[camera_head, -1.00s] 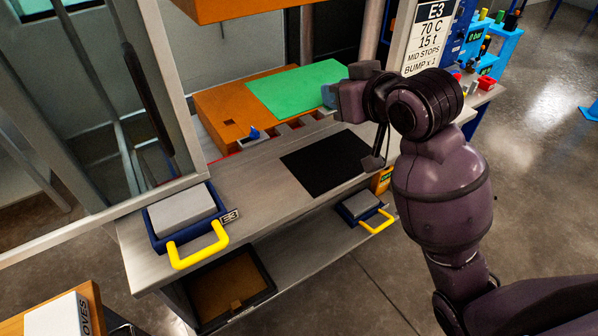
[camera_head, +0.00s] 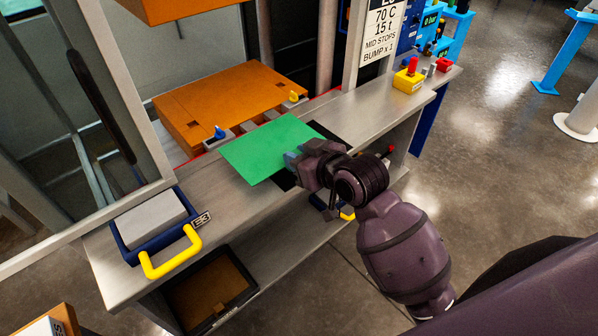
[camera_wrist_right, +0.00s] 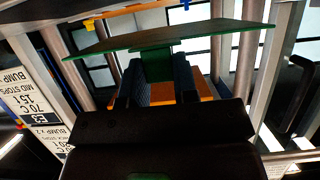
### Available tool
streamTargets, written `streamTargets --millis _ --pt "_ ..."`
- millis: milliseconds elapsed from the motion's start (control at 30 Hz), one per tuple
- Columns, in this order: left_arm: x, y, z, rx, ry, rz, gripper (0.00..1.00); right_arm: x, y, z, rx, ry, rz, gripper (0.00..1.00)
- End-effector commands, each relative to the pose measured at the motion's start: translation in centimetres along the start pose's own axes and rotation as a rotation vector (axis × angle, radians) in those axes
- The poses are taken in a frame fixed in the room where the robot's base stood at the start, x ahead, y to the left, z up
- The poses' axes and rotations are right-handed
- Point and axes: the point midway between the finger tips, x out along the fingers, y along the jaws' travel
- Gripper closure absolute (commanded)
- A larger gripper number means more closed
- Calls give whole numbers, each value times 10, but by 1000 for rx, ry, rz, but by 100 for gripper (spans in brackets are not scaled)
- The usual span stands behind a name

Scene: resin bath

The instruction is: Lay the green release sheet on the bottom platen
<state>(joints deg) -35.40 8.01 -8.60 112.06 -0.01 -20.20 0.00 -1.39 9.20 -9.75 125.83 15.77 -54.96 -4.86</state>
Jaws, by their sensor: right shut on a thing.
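The green release sheet (camera_head: 262,148) is a thin flat rectangle, held level or nearly so above the front bench. My right gripper (camera_head: 293,160) is shut on its near right side. In the right wrist view the sheet (camera_wrist_right: 190,35) spreads beyond the fingers, which pinch a green tab (camera_wrist_right: 157,68) under it. The bottom platen (camera_head: 235,100) is an orange block behind the sheet in the head view, with its top bare. The sheet is in front of the platen, apart from it as far as I can see. My left gripper is not in view.
The orange upper platen (camera_head: 185,8) hangs above with a gap. Blue (camera_head: 219,132) and yellow (camera_head: 294,96) pegs stand at the platen's front edge. A black mat (camera_head: 327,131) lies partly under the sheet. A blue tray with a yellow handle (camera_head: 172,256) sits at the bench's left.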

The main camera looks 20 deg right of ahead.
Motion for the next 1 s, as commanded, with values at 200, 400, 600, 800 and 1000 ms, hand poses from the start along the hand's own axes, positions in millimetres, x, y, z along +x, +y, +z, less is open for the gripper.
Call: streamTargets --millis 200,400,600,800,1000 --pt "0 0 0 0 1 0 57 6 0 15 0 -2 0 100" --pt "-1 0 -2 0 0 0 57 16 0 39 1 -1 -1 100" --pt "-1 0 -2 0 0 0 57 19 0 45 1 3 -1 100" --pt "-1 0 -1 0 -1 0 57 19 0 45 0 2 0 100" --pt "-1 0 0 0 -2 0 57 20 0 48 0 0 0 61"
